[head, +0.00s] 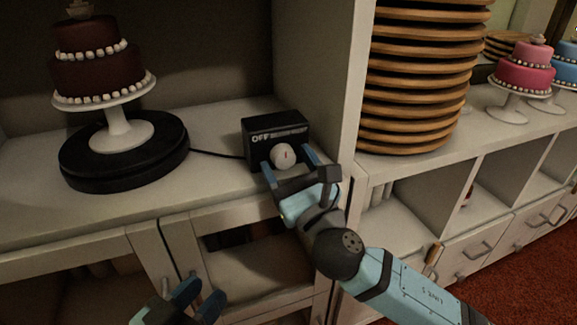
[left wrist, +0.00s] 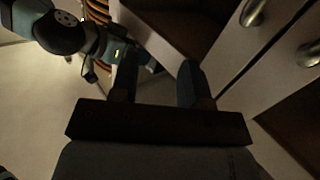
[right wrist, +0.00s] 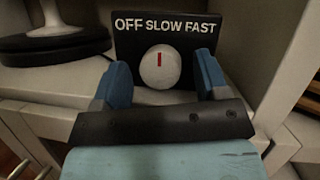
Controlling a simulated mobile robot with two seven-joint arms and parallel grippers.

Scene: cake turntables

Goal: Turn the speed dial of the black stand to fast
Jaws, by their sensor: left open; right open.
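The black stand (head: 80,172) is a round base at the left of the shelf, bearing a white cake plate with a dark tiered cake. A cable runs from it to a black control box (head: 262,124) marked OFF SLOW FAST. The white round speed dial (head: 284,157) is on the box's front; its red mark points straight up, towards SLOW, in the right wrist view (right wrist: 160,68). My right gripper (head: 290,162) is open, its blue fingers on either side of the dial; contact cannot be told. My left gripper (head: 194,296) is open and empty, low in front of the cabinet.
A shelf divider (head: 345,90) stands just right of the box. Beyond it are a tall stack of wooden boards (head: 415,85) and a pink cake (head: 524,68) on a stand. Cabinet doors (head: 80,262) lie below the shelf.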

